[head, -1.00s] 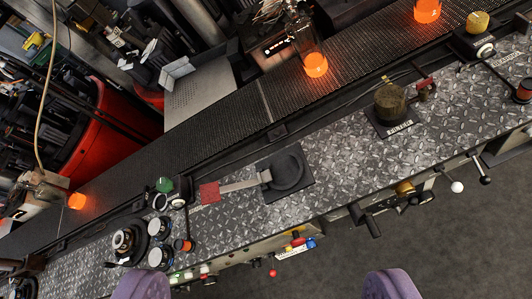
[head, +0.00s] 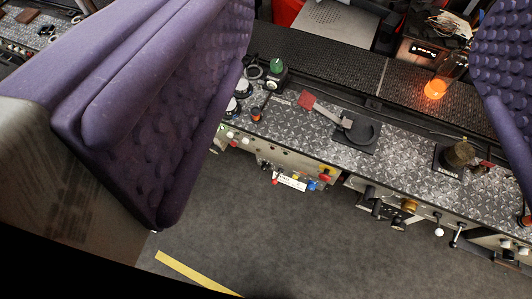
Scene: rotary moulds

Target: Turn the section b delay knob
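My gripper (head: 350,90) shows as two purple padded fingers, wide apart with nothing between them. The left finger is large and close, and the right finger is at the right edge. Between and beyond them is a long machine console with a diamond-plate top (head: 300,112). At its left end, round white-faced dials (head: 232,105) are partly hidden by the left finger. Beside them are a green knob (head: 276,65) on a black box and a small orange-topped knob (head: 257,114). No label is readable, so I cannot tell which is the section b delay knob.
A red-ended lever (head: 308,100) on a black round base lies on the plate. Levers and coloured buttons (head: 311,185) line the front side. A glowing orange piece (head: 435,88) stands on the dark conveyor.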

